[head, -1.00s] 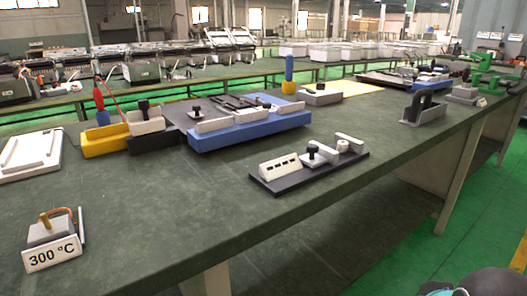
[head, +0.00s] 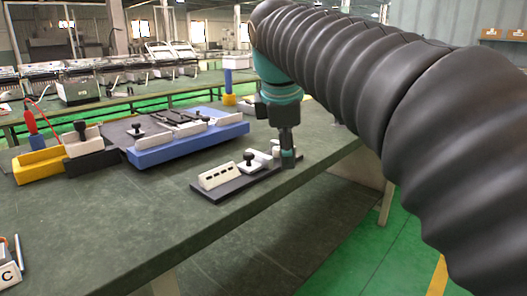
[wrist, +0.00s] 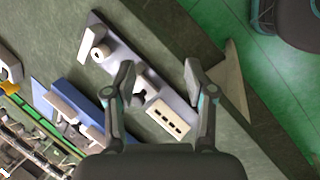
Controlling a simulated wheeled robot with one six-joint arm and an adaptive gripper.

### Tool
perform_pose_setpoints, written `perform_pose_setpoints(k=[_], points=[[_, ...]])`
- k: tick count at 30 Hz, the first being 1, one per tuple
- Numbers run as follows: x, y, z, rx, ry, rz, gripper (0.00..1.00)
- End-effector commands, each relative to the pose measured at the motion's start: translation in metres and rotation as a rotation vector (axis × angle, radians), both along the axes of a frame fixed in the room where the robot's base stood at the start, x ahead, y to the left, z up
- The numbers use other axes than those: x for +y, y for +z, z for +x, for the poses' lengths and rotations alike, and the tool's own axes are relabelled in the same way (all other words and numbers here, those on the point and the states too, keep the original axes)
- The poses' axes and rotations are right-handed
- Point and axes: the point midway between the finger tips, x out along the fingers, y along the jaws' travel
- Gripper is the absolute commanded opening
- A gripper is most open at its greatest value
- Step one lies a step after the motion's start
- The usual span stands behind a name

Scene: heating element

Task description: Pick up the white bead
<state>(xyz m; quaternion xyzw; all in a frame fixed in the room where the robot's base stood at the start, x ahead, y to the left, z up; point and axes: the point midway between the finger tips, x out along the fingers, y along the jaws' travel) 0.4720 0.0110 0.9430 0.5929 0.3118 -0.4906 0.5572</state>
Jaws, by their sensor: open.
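The white bead (wrist: 101,52) is a short round piece with a dark hole. It sits beside a white bar (wrist: 88,42) near one end of a dark base plate (wrist: 120,50). My gripper (wrist: 160,78) is open and empty above the plate, its two fingers well apart. In the wrist view the bead lies to the left of the left finger, outside the gap. In the head view my gripper (head: 288,158) is over the right end of the plate (head: 222,193) and largely hides the bead.
A slotted white block (head: 219,175) and a black knob (head: 249,158) on a white base share the plate. A blue fixture (head: 190,144) lies behind it. The green bench (head: 110,225) is clear in front, and its edge is close by.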

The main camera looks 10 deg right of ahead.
Motion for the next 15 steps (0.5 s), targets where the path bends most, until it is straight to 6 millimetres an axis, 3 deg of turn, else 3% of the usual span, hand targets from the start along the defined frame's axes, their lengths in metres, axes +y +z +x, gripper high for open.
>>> perform_pose_setpoints(k=[1,6,15], points=[[0.004,0.013,0.017,0.028,0.085,-0.045,0.55],[0.016,0.048,0.056,0.136,0.376,-0.194,0.55],[0.032,0.075,0.090,0.277,0.706,-0.339,0.55]])
